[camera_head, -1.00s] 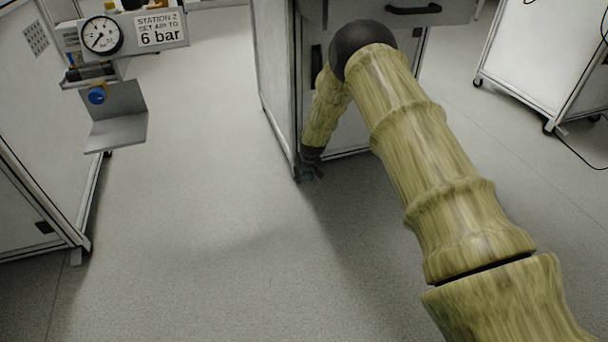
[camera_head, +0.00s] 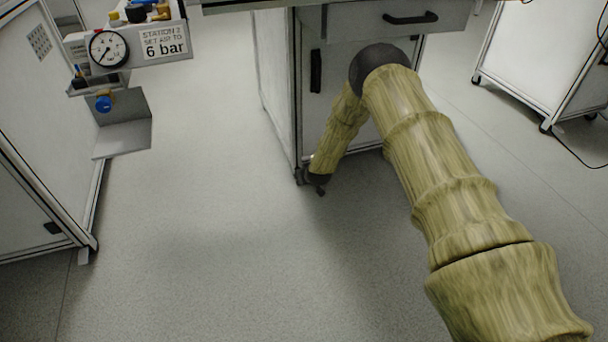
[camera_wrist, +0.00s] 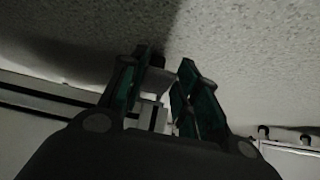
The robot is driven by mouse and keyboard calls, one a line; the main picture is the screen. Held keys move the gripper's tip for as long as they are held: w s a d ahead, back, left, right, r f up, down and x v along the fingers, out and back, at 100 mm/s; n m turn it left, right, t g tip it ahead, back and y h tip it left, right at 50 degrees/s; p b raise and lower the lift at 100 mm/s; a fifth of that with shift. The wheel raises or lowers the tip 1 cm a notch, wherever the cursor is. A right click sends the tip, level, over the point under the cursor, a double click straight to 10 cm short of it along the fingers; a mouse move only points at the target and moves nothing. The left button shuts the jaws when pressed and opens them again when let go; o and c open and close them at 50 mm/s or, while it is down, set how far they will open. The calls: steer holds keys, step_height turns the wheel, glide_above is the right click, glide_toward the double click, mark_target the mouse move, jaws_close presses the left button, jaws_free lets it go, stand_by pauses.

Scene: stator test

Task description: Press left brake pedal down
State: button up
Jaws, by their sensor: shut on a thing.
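The left brake pedal cannot be made out clearly; the cabinet's front left foot (camera_head: 299,177), in the head view, is small and dark, partly beside my gripper. My gripper (camera_head: 320,189) is low, close to the floor at that corner, pointing down. In the wrist view, the two dark green fingers of my gripper (camera_wrist: 166,62) stand a little apart, with a small pale part (camera_wrist: 150,113) between them. My gripper is shut on this part; whether it is the pedal cannot be told. The palm hides much of what lies below.
The white cabinet (camera_head: 276,88) has a drawer with a black handle (camera_head: 410,18) above my arm. A station with a gauge (camera_head: 109,49) and a metal bracket (camera_head: 124,138) stands at left. Another wheeled cabinet (camera_head: 541,62) is at right. The floor (camera_head: 205,210) between is clear.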

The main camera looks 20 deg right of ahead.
steer(key=shift+f+t, duration=0.4)
steer(key=shift+t, duration=0.3)
steer(key=o, duration=1)
steer(key=v, duration=1.2)
